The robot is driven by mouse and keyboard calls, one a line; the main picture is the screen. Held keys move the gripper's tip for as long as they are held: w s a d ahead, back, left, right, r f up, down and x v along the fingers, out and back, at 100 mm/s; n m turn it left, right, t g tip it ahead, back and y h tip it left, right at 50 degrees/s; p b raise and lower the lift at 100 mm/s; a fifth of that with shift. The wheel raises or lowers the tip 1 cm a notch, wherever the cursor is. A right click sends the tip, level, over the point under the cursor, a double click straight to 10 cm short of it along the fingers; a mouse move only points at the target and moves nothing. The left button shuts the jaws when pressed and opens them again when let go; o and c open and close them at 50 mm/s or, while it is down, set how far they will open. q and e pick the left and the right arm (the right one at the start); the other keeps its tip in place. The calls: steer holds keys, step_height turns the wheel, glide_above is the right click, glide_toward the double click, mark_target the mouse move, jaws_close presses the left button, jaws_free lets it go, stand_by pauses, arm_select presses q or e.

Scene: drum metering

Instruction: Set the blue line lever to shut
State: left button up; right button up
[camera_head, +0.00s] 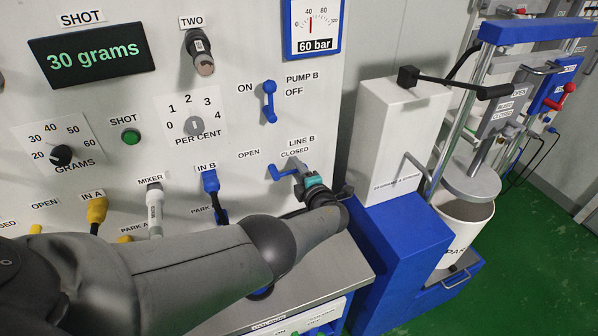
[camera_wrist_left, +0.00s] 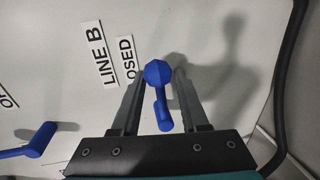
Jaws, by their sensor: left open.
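The blue line lever (camera_head: 285,171) is on the wall panel under the LINE B and CLOSED labels. Its handle points left, towards the side of the OPEN label. My left gripper (camera_head: 301,180) is close to the panel at this lever, and its fingers partly cover the lever's right part. In the left wrist view the lever (camera_wrist_left: 157,80) shows between the two open fingers (camera_wrist_left: 157,105), with a gap visible on each side. I cannot tell how deep it sits between them. My right gripper is not in view.
The blue PUMP B lever (camera_head: 269,101) is above and left of the line lever. The blue IN B lever (camera_head: 210,182) is further left, near my left arm. A blue and white machine (camera_head: 398,140) stands to the right. A grey ledge (camera_head: 335,262) runs below.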

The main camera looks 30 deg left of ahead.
arm_select(q)
steer(key=p+v, duration=0.7)
steer(key=v, duration=0.8)
steer(key=shift+d+p, duration=0.2)
steer(key=shift+p, duration=0.2)
steer(key=shift+r, duration=0.1)
